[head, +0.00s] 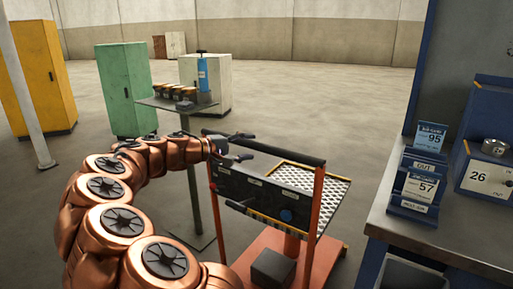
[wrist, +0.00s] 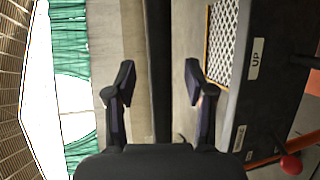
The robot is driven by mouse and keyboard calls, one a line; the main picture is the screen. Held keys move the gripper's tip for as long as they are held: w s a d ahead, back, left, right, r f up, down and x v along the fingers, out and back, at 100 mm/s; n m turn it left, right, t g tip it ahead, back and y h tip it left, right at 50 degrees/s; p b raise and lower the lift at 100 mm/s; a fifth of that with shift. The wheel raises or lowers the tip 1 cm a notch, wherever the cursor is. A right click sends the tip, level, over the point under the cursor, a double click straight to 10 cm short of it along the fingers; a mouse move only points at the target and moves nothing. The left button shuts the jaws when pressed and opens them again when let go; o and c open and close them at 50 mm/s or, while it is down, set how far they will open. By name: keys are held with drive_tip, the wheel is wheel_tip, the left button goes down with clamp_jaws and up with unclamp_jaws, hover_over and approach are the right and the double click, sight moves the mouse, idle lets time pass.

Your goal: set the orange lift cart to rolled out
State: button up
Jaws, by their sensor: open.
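The orange lift cart (head: 316,208) stands in front of me in the head view, with a perforated top plate (head: 322,187), a dark control panel and a black handle bar (head: 290,154) across its near upper side. My gripper (head: 246,147) is open at the left part of that bar. In the wrist view my gripper's fingers (wrist: 159,82) lie on either side of the black bar (wrist: 158,45), with gaps on both sides. Whether the bar is fully between the fingertips in depth, I cannot tell. The panel (wrist: 262,75) with an "UP" label is at the right there.
A blue workbench (head: 450,228) with label holders (head: 415,190) stands close on the cart's right. A small stand (head: 180,104) with a blue bottle is behind the cart. Green (head: 124,88) and yellow (head: 40,75) cabinets stand at the left. Open floor lies beyond.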

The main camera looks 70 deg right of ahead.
sight(252, 146)
drive_tip(key=shift+x, duration=1.9)
clamp_jaws()
